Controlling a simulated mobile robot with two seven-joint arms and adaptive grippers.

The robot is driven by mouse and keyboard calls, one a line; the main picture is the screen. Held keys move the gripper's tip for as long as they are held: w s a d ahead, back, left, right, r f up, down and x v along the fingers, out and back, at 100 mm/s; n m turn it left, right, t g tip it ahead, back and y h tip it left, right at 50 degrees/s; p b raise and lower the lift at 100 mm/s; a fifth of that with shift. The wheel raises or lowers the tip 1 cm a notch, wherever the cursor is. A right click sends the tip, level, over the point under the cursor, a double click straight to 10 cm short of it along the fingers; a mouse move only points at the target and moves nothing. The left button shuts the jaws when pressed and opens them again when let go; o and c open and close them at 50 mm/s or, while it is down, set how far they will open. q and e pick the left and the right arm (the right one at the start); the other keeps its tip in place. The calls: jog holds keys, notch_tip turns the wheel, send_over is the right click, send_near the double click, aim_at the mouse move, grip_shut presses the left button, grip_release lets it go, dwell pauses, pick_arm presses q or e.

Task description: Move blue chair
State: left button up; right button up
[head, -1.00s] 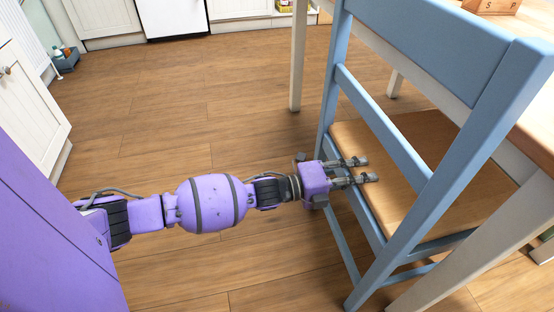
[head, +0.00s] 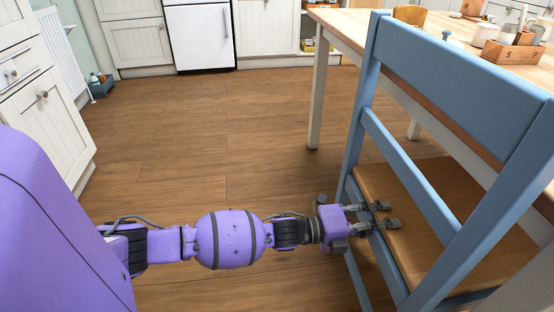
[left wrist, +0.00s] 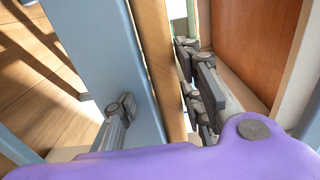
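The blue chair (head: 455,75) stands on the right in the head view, with a blue frame and a tan wooden seat (head: 425,190). My left gripper (head: 385,215) reaches in under the lower back rail to the rear edge of the seat. Two fingers lie over the seat top, with their tips bent down onto it. In the left wrist view, the seat edge (left wrist: 154,55) and a blue rail (left wrist: 100,60) lie between these fingers and a finger on the other side. The gripper looks closed on this edge; exact contact is partly hidden. My right gripper is out of view.
A wooden table (head: 345,20) with pale legs (head: 318,95) stands beyond the chair and to its right, holding a wooden caddy (head: 512,50). White cabinets (head: 137,42) line the back. The wooden floor (head: 220,125) in the middle is clear.

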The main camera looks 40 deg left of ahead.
pick_arm(q)
jog(key=shift+o, duration=0.4)
jog(key=shift+r, duration=0.25)
jog(key=p+v, duration=0.5)
jog(key=v, duration=0.7)
jog(key=shift+w, duration=0.1)
